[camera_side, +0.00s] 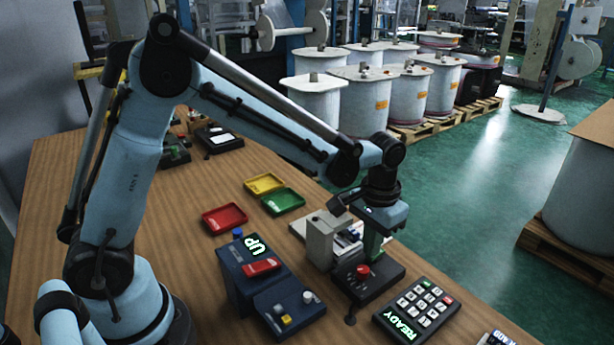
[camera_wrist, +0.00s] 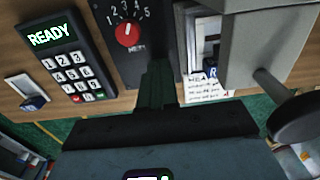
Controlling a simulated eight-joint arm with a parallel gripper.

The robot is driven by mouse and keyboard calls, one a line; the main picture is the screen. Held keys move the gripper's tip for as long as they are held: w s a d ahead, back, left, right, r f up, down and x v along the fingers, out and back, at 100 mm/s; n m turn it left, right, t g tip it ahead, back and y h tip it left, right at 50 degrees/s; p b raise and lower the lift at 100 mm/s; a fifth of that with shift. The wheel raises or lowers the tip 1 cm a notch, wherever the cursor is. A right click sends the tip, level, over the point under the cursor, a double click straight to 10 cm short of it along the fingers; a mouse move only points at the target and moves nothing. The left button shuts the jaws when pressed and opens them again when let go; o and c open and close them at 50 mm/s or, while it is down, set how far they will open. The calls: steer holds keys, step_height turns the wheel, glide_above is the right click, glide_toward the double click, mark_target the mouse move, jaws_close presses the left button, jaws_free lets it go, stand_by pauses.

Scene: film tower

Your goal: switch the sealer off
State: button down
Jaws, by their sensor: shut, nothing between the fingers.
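A machine with a beige-grey upright body (camera_side: 321,240) and a black base (camera_side: 385,279) stands near the right edge of the table; I take it as the sealer, but no name is readable. Its base carries a red knob (camera_side: 363,271). In the wrist view the red knob (camera_wrist: 128,34) sits within a dial numbered 1 to 5; its white mark seems to point near 3. My gripper (camera_side: 373,247) is over this machine, behind the knob. In the wrist view its fingers (camera_wrist: 157,80) are shut and empty, beside the dial's lower right. Whether they touch anything cannot be told.
A keypad (camera_side: 417,309) showing READY lies right of the machine. A blue unit (camera_side: 241,283) showing UP stands to its left. Red (camera_side: 224,218), yellow (camera_side: 264,184) and green (camera_side: 283,201) trays lie behind. The wrist view shows a printed paper (camera_wrist: 207,89) beside the fingers.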

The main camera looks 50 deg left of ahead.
steer(key=shift+f, duration=0.15)
steer(key=shift+s+f+t, duration=0.25)
steer(key=shift+f+t, duration=0.3)
steer(key=shift+t, duration=0.05)
steer(key=shift+w, duration=0.1)
stand_by(0.3)
steer(key=shift+w+r, duration=0.15)
steer(key=shift+w, duration=0.55)
steer(key=shift+a+r, duration=0.1)
step_height(320, 180, up, 14)
steer(key=s, duration=0.2)
steer(key=shift+r+g, duration=0.2)
steer(key=shift+g, duration=0.1)
steer(key=shift+s, duration=0.1)
